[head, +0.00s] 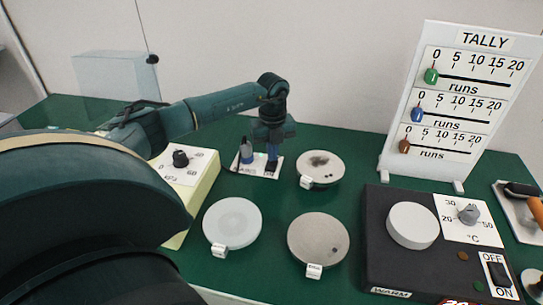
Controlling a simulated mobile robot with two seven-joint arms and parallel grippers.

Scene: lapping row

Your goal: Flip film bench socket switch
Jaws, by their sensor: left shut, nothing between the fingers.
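My left gripper (272,158) points straight down over a small white card (246,170) on the green bench. It is shut and holds nothing. Its fingertips are close to the card's right part; whether they touch anything there is too small to tell. No switch labelled as a film bench socket can be made out; the gripper may hide one. A black rocker switch (501,275) marked OFF and ON shows on the warming plate at the lower right, far from the gripper. My right gripper is not in view.
Three round discs lie in front of the gripper: pale (232,222), grey (318,241) and spotted (321,166). A cream box with a knob (180,158) stands left. The black warming plate (378,262) and white tally board (405,165) stand right. My arm covers the left foreground.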

